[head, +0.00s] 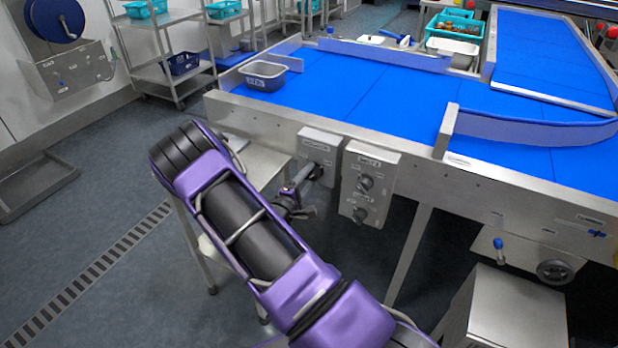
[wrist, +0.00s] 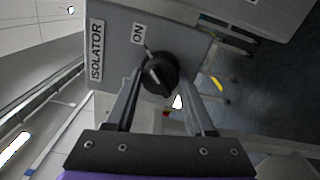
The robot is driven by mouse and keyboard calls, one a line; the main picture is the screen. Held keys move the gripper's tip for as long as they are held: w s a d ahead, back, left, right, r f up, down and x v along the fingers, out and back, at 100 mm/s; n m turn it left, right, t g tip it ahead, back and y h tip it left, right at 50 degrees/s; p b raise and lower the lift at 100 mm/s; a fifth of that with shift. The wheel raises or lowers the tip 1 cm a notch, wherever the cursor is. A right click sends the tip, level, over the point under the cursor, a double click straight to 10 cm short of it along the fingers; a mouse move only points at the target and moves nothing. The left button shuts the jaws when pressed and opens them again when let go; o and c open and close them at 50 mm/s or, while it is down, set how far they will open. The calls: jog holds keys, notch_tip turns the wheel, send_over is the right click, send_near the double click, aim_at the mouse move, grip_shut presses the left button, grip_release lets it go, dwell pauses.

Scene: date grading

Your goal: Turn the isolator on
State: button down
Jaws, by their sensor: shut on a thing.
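The isolator (wrist: 200,22) is a grey box with "ISOLATOR" and "ON" labels and a round black rotary knob (wrist: 158,74) with a pale pointer line. In the wrist view the pointer lies tilted, roughly toward the "ON" label. My gripper (wrist: 160,92) has its two fingers on either side of the knob and is shut on it. In the head view the isolator box (head: 319,146) is on the conveyor's front side, and my gripper (head: 314,174) reaches it from the lower left. The knob is mostly hidden there by the gripper.
A second grey control box (head: 369,160) with two black knobs is just right of the isolator. The blue conveyor belt (head: 370,85) carries a grey tub (head: 264,83). A steel table (head: 262,160) stands close by my arm. The floor at left is open.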

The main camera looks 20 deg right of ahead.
jog(key=shift+c, duration=1.3)
grip_release()
jog(key=shift+s+a, duration=0.1)
jog(key=p+v, duration=0.1)
jog(key=v, duration=1.6)
jog(key=shift+s+a, duration=0.1)
